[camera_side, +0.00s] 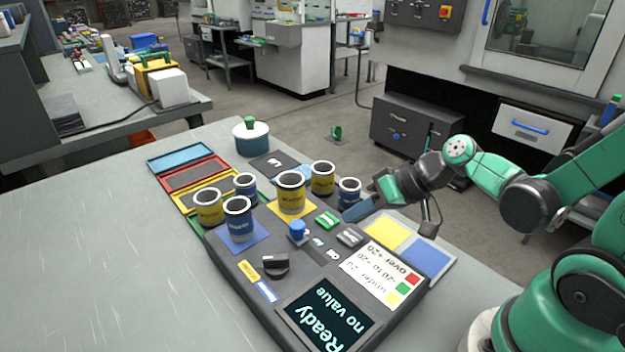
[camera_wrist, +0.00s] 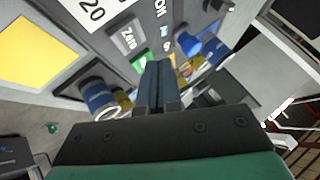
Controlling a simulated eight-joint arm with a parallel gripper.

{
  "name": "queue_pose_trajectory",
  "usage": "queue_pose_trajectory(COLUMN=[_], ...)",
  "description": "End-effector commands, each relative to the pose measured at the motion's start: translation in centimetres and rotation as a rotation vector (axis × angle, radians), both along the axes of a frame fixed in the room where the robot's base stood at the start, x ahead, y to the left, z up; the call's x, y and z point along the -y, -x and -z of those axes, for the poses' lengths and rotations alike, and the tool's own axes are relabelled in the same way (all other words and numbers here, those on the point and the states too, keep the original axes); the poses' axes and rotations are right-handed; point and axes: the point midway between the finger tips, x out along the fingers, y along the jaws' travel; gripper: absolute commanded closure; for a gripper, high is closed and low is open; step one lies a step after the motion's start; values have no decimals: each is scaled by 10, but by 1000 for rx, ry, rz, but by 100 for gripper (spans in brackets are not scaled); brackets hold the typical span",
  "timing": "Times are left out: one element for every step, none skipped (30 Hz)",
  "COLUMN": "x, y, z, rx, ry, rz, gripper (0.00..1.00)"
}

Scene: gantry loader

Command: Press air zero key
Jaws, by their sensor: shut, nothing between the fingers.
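The grey key marked "Zero" (camera_wrist: 127,38) sits on the dark control panel in the wrist view. In the side view a grey key (camera_side: 349,237) stands beside a green key (camera_side: 327,220), near the range chart. My gripper (camera_side: 352,212) is shut and empty, with its fingertips close to the green key and apart from the grey one in the picture. In the wrist view the shut fingertips (camera_wrist: 158,68) partly cover the green key (camera_wrist: 144,63), below and right of the "Zero" key. Whether the tips touch anything is unclear.
The display (camera_side: 325,318) reads "Ready no value". A blue knob (camera_side: 297,230) and a black knob (camera_side: 275,265) stand on the panel. Several yellow and blue cups (camera_side: 291,196) stand behind the keys. Yellow and blue pads (camera_side: 428,261) lie at the right.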

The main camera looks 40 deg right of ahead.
Motion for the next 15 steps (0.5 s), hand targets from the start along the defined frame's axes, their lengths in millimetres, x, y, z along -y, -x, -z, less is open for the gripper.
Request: queue_pose_trajectory(x=[0,0,-1,0,0,0,0,0,0,0,0,0,0,0,0], y=[1,1,2,1,1,0,0,1,1,1,1,1,1,1,1], z=[-5,-8,-11,-14,-17,-21,-24,-26,-29,-31,-32,-33,-34,-34,-34], rx=[0,0,0,0,0,0,0,0,0,0,0,0,0,0,0], ry=[0,0,0,0,0,0,0,0,0,0,0,0,0,0,0], rz=[0,0,0,0,0,0,0,0,0,0,0,0,0,0,0], gripper=[100,100,100,100,100,100,100,100,100,100,100,100,100,100,100])
